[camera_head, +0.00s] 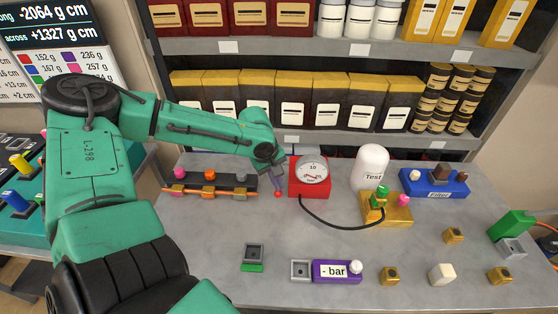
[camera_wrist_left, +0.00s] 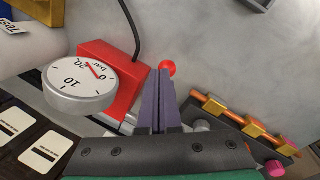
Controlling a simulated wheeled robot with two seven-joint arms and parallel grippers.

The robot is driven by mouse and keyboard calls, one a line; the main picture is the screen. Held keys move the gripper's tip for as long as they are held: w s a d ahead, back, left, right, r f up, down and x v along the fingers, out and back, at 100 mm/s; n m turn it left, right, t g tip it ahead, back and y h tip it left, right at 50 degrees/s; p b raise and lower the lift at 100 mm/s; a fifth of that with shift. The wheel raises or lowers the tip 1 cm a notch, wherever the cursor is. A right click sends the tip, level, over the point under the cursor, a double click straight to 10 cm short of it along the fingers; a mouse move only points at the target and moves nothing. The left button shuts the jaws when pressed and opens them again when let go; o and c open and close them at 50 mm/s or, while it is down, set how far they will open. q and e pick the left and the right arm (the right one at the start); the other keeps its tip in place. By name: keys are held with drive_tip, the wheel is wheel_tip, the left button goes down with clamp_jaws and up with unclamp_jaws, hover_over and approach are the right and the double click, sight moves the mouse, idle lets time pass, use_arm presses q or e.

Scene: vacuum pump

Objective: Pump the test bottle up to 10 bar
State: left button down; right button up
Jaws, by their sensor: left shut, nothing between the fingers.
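The white test bottle (camera_head: 372,165), marked "Test", stands upright behind a yellow block (camera_head: 398,213) with green and pink knobs. A red box (camera_head: 296,190) with a round gauge (camera_head: 312,171) stands to its left. A black hose runs from the red box to the yellow block. In the left wrist view the gauge (camera_wrist_left: 78,93) shows its red needle, too small to read exactly. My left gripper (camera_head: 277,188) is shut and empty, pointing down left of the red box. A red ball (camera_wrist_left: 168,68) shows just beyond its fingertips. My right gripper is out of view.
A dark bar (camera_head: 228,181) with coloured knobs lies left of my gripper. A purple "- bar" block (camera_head: 337,271) is at the front, with small yellow blocks (camera_head: 389,275) nearby. Shelves rise behind. The middle of the table is clear.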

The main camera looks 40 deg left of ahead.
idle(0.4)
use_arm(q)
drive_tip(key=shift+w+a+r, duration=0.35)
drive_tip(key=shift+w+r, duration=0.1)
drive_tip(key=shift+r, duration=0.2)
drive_tip(key=shift+w+a+r, duration=0.3)
drive_tip(key=shift+w+r, duration=0.15)
drive_tip(key=shift+r, duration=0.25)
drive_tip(key=shift+w+a+r, duration=0.35)
drive_tip(key=shift+w+r, duration=0.1)
drive_tip(key=shift+r, duration=0.2)
drive_tip(key=shift+w+a+r+p, duration=0.25)
drive_tip(key=shift+w+a+r, duration=0.15)
drive_tip(key=shift+r, duration=0.25)
drive_tip(key=shift+w+a+r+p, duration=0.3)
drive_tip(key=shift+w+r, duration=0.15)
drive_tip(key=shift+r, duration=0.25)
drive_tip(key=shift+w+a+r+p, duration=0.3)
drive_tip(key=shift+w+r, duration=0.15)
drive_tip(key=shift+r, duration=0.2)
drive_tip(key=w+r, duration=0.1)
drive_tip(key=a+r+p, duration=0.1)
drive_tip(key=w+a+r, duration=0.1)
drive_tip(key=shift+w+r+p, duration=0.3)
drive_tip(key=shift+r+p, duration=0.05)
drive_tip(key=shift+r, duration=0.05)
